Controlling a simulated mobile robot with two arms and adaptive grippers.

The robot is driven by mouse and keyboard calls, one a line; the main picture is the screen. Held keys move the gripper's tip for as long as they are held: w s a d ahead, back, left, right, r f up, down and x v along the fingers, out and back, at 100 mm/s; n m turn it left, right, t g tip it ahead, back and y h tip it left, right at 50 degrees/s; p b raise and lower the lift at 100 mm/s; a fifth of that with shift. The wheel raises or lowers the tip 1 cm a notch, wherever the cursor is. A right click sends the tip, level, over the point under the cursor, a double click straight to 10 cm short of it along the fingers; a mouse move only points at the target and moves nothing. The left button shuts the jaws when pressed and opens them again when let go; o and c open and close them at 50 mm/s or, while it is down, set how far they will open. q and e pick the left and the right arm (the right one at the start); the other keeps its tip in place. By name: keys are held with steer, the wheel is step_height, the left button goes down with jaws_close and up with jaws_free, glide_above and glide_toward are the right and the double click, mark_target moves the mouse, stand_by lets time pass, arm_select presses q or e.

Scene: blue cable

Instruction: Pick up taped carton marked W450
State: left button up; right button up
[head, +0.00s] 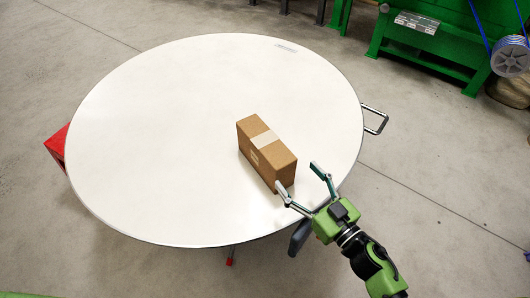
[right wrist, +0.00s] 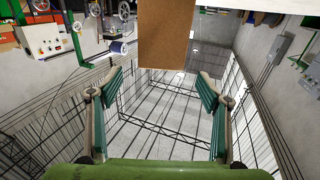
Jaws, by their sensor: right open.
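The brown taped carton (head: 262,143) lies on the white round table (head: 160,130), right of its middle. A pale tape strip crosses its top, and a small light label shows on its side, too small to read. In the right wrist view the carton (right wrist: 165,35) shows as a brown face at the top centre, beyond the fingertips. My right gripper (head: 299,178) is open and empty at the carton's near right end, apart from it as far as I can tell. Its two fingers also show wide apart in the right wrist view (right wrist: 160,88). My left gripper is not in view.
A metal handle (head: 375,120) sticks out from the table's right edge. A red object (head: 56,146) stands beside the table at left. Green machinery (head: 430,40) stands on the floor at back right. The tabletop around the carton is clear.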

steer(key=p, duration=0.1)
glide_toward(270, 144)
steer(key=x, duration=0.5)
steer(key=shift+a+f, duration=0.15)
steer(key=x, duration=0.4)
steer(key=shift+w+a, duration=0.15)
steer(key=shift+w, duration=0.2)
steer(key=c, duration=1.8)
steer(key=shift+c, duration=0.6)
